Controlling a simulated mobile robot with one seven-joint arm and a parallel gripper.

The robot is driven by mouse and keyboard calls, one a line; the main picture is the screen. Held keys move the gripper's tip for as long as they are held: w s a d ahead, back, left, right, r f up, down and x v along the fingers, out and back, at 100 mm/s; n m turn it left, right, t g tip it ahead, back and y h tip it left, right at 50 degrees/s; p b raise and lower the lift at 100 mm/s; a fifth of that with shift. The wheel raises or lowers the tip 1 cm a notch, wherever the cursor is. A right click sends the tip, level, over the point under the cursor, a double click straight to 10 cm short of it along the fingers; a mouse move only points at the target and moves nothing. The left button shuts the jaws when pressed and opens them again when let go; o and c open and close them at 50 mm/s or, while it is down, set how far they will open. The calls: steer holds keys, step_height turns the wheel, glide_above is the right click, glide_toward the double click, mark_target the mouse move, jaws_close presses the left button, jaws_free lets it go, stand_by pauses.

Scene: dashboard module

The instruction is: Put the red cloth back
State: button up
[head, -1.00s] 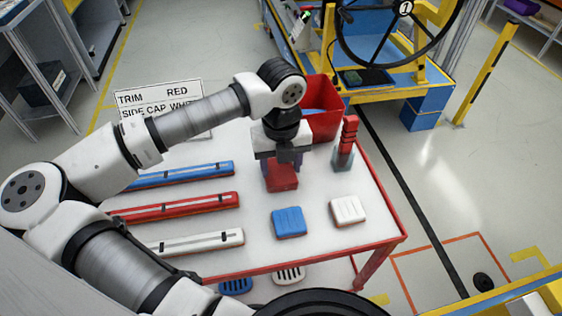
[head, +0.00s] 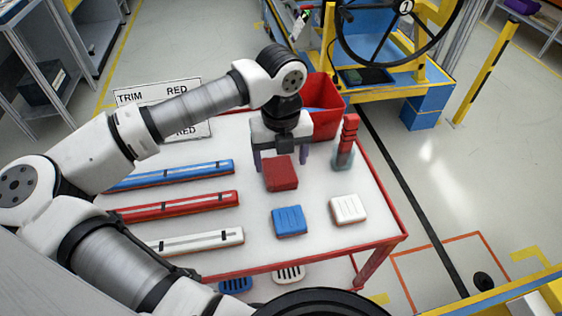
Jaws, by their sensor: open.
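A dark red, block-like piece (head: 281,174) lies on the white-topped table in the head view. It may be the red cloth, but I cannot tell cloth from solid here. My gripper (head: 281,163) is open, its two fingers spread wide to the left and right of the piece's far end. The fingers appear apart from it, and nothing shows between them except the piece below. The exact height of the fingertips over the table is hard to tell. A red bin (head: 325,118) stands behind my gripper with something blue inside.
A blue cap (head: 289,221) and a white cap (head: 348,209) lie in front. Blue (head: 180,174), red (head: 190,205) and white (head: 195,241) trim bars lie left. A red-topped upright item (head: 347,140) stands right. A sign (head: 160,97) is partly hidden by my arm.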

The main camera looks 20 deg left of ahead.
mark_target(281, 168)
step_height(281, 168, up, 10)
steer(key=b, duration=0.1)
steer(key=shift+r, duration=0.1)
stand_by(0.4)
